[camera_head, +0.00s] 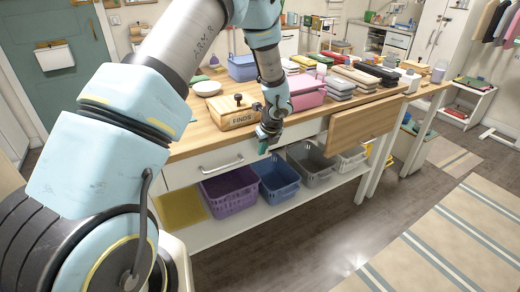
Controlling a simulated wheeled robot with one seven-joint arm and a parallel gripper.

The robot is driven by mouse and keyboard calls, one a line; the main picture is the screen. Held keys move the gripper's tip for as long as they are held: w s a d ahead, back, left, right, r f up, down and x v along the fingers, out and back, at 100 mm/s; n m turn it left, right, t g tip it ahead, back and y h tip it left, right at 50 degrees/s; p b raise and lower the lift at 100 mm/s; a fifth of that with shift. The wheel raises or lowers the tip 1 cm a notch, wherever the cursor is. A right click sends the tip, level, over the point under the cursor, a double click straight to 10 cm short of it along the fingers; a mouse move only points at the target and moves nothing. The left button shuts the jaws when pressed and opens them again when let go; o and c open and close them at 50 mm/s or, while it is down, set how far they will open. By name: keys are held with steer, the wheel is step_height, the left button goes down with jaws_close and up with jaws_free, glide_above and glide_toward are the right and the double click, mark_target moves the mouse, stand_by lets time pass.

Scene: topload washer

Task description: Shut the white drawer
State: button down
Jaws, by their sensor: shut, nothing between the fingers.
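A white drawer front (208,165) with a metal bar handle sits under the left part of the wooden worktop. I cannot tell from this view whether it stands out from the table front. My gripper (263,146) is shut and empty. It points down at the worktop's front edge, near the right end of this drawer front in the picture. I cannot tell whether it touches the drawer. A drawer with a wooden front (365,124) is farther right and seems to stand out from the table.
The worktop holds a wooden FINDS box (235,114), a pink case (307,92), a white bowl (207,88) and several stacked cases. Purple (230,192), blue (278,180) and grey (312,167) baskets stand on the lower shelf.

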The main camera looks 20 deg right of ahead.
steer(key=s+d+f+b+v, duration=0.1)
steer(key=s+b+v, duration=0.1)
steer(key=v, duration=0.9)
steer(key=s+a+r+n+g, duration=0.1)
steer(key=a+r+n, duration=0.1)
steer(key=a+n, duration=0.6)
steer(key=a+r+n+g, duration=0.1)
steer(key=a+r+n, duration=0.3)
steer(key=a, duration=0.6)
steer(key=s+a+r+n, duration=0.1)
steer(key=s+a+n, duration=0.4)
steer(key=n, duration=0.5)
steer(key=s+a+r+n+h, duration=0.1)
steer(key=s+a+n, duration=0.4)
steer(key=a+n, duration=0.4)
steer(key=shift+s+a+n+g, duration=0.2)
steer(key=shift+a+n+g, duration=0.2)
steer(key=shift+n, duration=0.4)
